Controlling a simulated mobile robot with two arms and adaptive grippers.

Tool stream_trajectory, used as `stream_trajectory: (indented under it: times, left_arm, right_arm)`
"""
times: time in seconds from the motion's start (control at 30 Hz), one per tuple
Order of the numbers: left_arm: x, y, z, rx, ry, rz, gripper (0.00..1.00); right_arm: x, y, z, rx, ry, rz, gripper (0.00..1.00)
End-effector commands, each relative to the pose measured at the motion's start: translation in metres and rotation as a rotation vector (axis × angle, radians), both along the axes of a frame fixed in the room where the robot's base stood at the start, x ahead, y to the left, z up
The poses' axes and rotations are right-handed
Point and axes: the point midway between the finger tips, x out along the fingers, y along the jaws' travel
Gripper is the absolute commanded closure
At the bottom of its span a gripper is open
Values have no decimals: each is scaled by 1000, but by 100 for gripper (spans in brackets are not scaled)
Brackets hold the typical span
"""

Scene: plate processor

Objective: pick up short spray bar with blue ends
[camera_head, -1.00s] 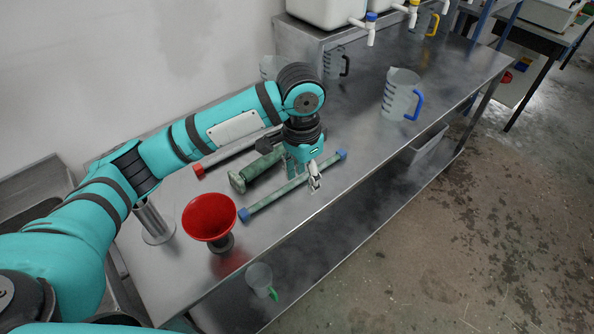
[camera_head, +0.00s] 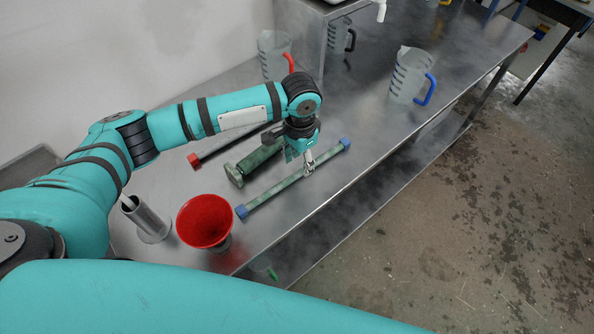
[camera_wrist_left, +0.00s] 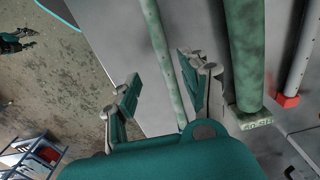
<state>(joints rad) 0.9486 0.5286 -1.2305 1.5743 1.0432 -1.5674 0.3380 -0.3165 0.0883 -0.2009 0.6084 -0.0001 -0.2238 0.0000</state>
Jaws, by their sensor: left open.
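The short spray bar with blue ends (camera_head: 272,192) is a thin green bar lying diagonally near the front edge of the steel table, with a blue cap at each end. My left gripper (camera_head: 309,168) is over its middle, pointing down. In the left wrist view the bar (camera_wrist_left: 163,55) runs between the two open fingers of the gripper (camera_wrist_left: 160,88), closer to the right finger. I cannot tell whether a finger touches it. No right gripper can be made out; a teal arm part of mine crosses the bottom of the head view.
A thicker green cylinder (camera_head: 258,162) and a bar with a red end (camera_head: 215,149) lie behind the spray bar. A red funnel (camera_head: 205,222) and a metal cylinder (camera_head: 150,222) stand at left. A blue-handled jug (camera_head: 408,76) and red-handled jug (camera_head: 272,55) stand farther back.

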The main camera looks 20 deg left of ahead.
Motion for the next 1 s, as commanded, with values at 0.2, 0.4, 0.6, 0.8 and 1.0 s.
stream_trajectory:
  times: [0.2,0.4,0.6,0.8,1.0]
  left_arm:
    - [0,1,-13,0,2,1,55]
    - [1,8,-42,2,2,1,55]
    - [2,7,-60,0,0,-2,55]
    - [2,7,-61,0,0,-2,55]
    - [2,7,-60,0,0,-1,81]
  right_arm:
    - [40,5,9,10,-62,-2,60]
    - [32,11,22,15,-49,-6,60]
    - [13,14,23,17,-20,-7,60]
    - [12,12,22,15,-18,-6,60]
    - [19,8,23,11,-28,-4,60]
